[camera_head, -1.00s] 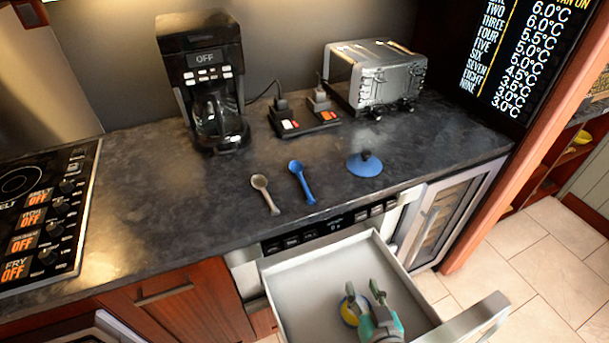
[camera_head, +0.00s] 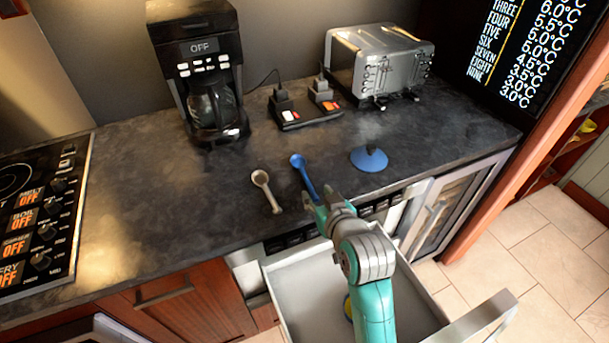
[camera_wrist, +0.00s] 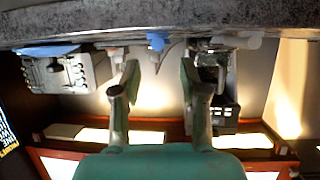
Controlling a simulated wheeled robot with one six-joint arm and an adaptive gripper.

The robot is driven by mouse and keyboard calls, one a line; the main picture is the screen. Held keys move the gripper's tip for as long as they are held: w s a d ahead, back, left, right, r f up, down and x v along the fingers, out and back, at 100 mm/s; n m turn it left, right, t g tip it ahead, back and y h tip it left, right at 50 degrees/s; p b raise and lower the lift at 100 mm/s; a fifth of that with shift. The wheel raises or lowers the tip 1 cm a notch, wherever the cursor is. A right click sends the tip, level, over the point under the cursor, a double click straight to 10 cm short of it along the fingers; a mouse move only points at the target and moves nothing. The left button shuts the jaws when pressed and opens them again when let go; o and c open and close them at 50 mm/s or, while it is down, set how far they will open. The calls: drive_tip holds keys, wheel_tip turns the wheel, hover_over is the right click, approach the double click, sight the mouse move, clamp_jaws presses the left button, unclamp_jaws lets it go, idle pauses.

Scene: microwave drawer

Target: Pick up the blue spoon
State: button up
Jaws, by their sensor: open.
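The blue spoon (camera_head: 304,177) lies on the dark countertop, its bowl toward the back wall and its handle toward the front edge. My gripper (camera_head: 325,203) is open and empty at the counter's front edge, close to the handle end. The arm partly covers that end, so contact cannot be told in the head view. The wrist view looks upside down, with the counter along the top. There the blue spoon's end (camera_wrist: 157,41) shows in line with the gap between my open fingers (camera_wrist: 158,78), beyond the tips.
A grey-beige spoon (camera_head: 266,190) lies left of the blue one. A blue lid (camera_head: 369,158) sits to the right. The open drawer (camera_head: 292,288) is below my arm, holding a partly hidden yellow and blue item (camera_head: 348,308). Coffee maker (camera_head: 205,85) and toaster (camera_head: 378,62) stand behind.

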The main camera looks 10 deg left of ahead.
sight(310, 185)
drive_tip(key=shift+x, duration=2.9)
drive_tip(key=shift+c, duration=0.3)
clamp_jaws()
